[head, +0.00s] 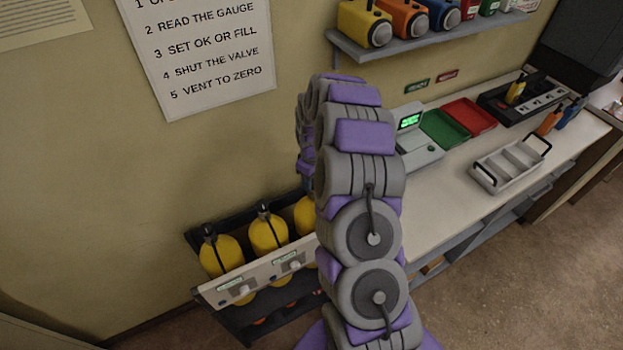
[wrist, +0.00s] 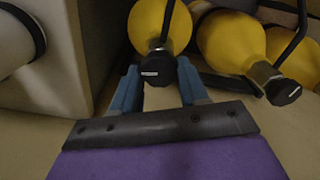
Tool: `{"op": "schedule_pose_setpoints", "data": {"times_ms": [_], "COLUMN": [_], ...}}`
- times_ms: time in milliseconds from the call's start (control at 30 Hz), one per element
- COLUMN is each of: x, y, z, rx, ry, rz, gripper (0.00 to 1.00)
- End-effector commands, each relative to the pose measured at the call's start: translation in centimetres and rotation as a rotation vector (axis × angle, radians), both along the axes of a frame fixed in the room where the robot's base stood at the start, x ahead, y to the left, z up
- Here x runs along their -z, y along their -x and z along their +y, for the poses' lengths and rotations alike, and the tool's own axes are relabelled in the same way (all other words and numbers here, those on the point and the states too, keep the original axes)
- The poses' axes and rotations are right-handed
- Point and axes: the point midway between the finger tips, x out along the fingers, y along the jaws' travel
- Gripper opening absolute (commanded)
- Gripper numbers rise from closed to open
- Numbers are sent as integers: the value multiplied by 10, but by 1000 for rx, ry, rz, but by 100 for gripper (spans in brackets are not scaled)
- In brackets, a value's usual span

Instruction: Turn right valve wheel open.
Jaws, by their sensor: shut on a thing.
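Three yellow cylinders stand in a rack in the head view: left (head: 221,256), middle (head: 268,233) and right (head: 306,216). My arm hides part of the right cylinder and its top. In the wrist view, a black valve wheel (wrist: 158,66) on a yellow cylinder (wrist: 160,25) sits between the blue fingers of my gripper (wrist: 160,84). The gripper is shut on this wheel. A second black wheel (wrist: 284,91) on another yellow cylinder (wrist: 232,42) is to the right, apart from the fingers. The wheel's turn angle cannot be told.
The rack's pale front panel (head: 255,285) carries labels. A pale block (wrist: 42,60) is close at left in the wrist view. The workbench (head: 455,172) at right holds a green tray (head: 443,129), a red tray (head: 469,116) and a grey caddy (head: 510,165). A shelf (head: 400,47) is above.

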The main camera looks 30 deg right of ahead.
Motion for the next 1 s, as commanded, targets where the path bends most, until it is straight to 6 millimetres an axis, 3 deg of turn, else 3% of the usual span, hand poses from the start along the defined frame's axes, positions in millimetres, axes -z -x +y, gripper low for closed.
{"op": "schedule_pose_setpoints", "data": {"times_ms": [233,267,500,833,1000], "x": [2,2,2,-3,-25], "y": [4,4,1,-1,-1], "z": [0,0,0,0,-1], "rx": [0,0,0,1,1], "ry": [-1,-1,-1,1,0], "rz": [12,12,6,2,1], "gripper": [13,45,68,69,69]}}
